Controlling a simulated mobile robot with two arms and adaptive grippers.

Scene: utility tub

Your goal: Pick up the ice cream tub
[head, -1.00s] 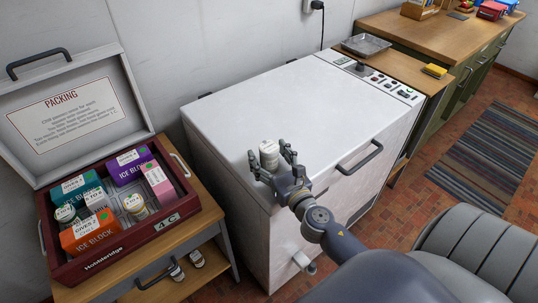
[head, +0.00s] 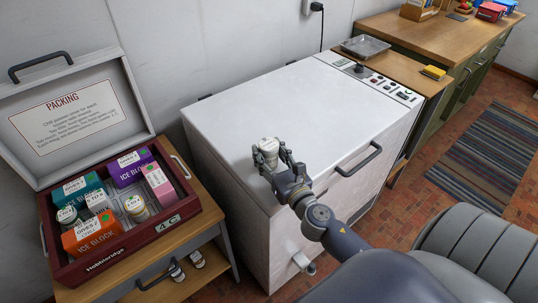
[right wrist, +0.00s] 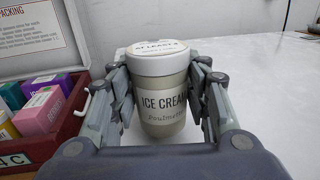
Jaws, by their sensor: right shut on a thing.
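The ice cream tub (head: 268,151) is a small cream-coloured tub with a white lid, upright over the front left part of the white chest freezer's lid. In the right wrist view the tub (right wrist: 162,98) shows its "ICE CREAM" label between the fingers. My right gripper (head: 270,160) is shut on the tub, with one finger on each side of it. Whether the tub's base touches the freezer lid is hard to tell. My left gripper is not in view.
The white freezer (head: 300,100) has a handle (head: 359,160) at its front. An open dark red case (head: 105,262) with ice blocks and small tubs stands on a wooden stand to the left. A metal tray (head: 365,45) lies behind. Most of the freezer lid is clear.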

